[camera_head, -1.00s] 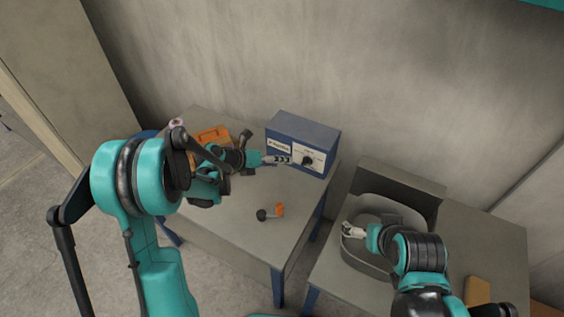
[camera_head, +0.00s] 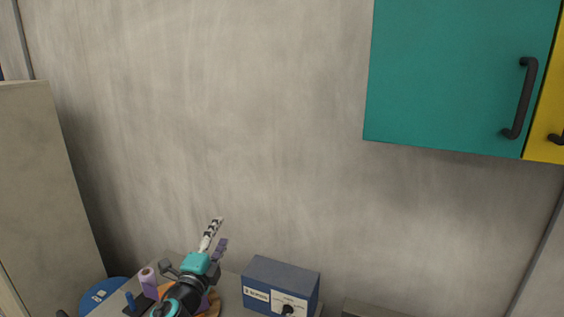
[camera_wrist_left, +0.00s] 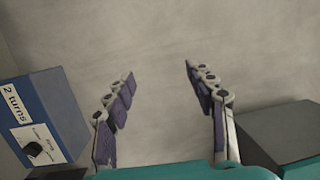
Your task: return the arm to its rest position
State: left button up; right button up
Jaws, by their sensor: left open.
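My left gripper (camera_head: 215,238) is raised at the bottom of the head view, with its fingers pointing up in front of the bare wall. In the left wrist view its two fingers (camera_wrist_left: 160,90) are spread wide with nothing between them, only wall behind. The blue box (camera_head: 280,285) with a white label and black knob stands to the right of the gripper, apart from it. The box also shows at the left of the left wrist view (camera_wrist_left: 50,110). My right gripper is out of view.
A teal wall cabinet (camera_head: 460,75) with a black handle hangs at the upper right, beside a yellow one. A purple-white roll (camera_head: 148,280) and a blue round object (camera_head: 108,293) are at the lower left. A tall beige panel (camera_head: 45,190) stands at left. The middle wall space is clear.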

pick_arm(q)
jog(key=s+a+f+n+g+y, duration=0.4)
jog(key=s+a+n+y, duration=0.35)
jog(key=s+n, duration=0.4)
jog(key=s+d+f+n+g+h, duration=0.2)
jog(key=s+d+f+n+g, duration=0.1)
jog(key=s+f, duration=0.4)
jog(key=s+d+f+n+g+h, duration=0.2)
jog(key=s+d+f+n+g, duration=0.1)
jog(key=s+f, duration=0.4)
jog(key=shift+s+f+n+g, duration=0.35)
jog(key=shift+s+n+g, duration=0.45)
jog(key=shift+s+n, duration=0.35)
jog(key=shift+s, duration=0.1)
